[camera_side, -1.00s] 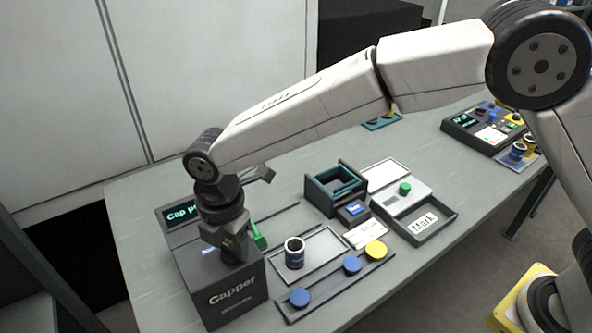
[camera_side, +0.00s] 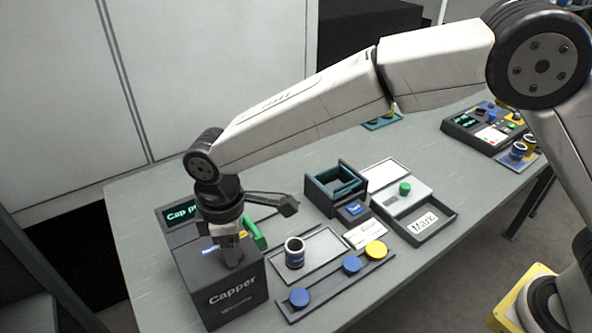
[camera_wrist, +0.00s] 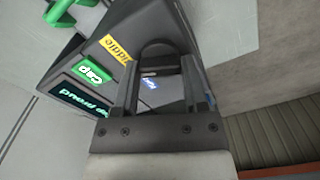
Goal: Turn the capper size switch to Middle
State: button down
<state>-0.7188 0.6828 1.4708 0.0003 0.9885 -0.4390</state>
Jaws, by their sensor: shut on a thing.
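The capper (camera_side: 230,292) is a dark box at the near left of the table, with its name on the front. My gripper (camera_side: 232,260) points down onto its top, shut on the size switch. In the wrist view, a dark rounded part that appears to be the switch (camera_wrist: 158,47) sits between the fingertips of my gripper (camera_wrist: 160,65). The fingers hide much of it. A yellow Middle label (camera_wrist: 115,48) lies to its left, and a blue label (camera_wrist: 149,83) shows between the fingers. Which label the switch points at cannot be told.
A green lever (camera_side: 256,235) stands close behind my gripper. A dark cup (camera_side: 294,253) stands on a pale tray right of the capper. A rail with blue and yellow discs (camera_side: 325,285) lies in front. A green Cap button (camera_wrist: 93,69) is left of the fingers.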

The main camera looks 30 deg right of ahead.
jog(key=shift+m, duration=1.1)
jog(key=shift+r, duration=0.1)
jog(key=shift+c, duration=0.6)
grip_release()
jog(key=shift+r, duration=3.85)
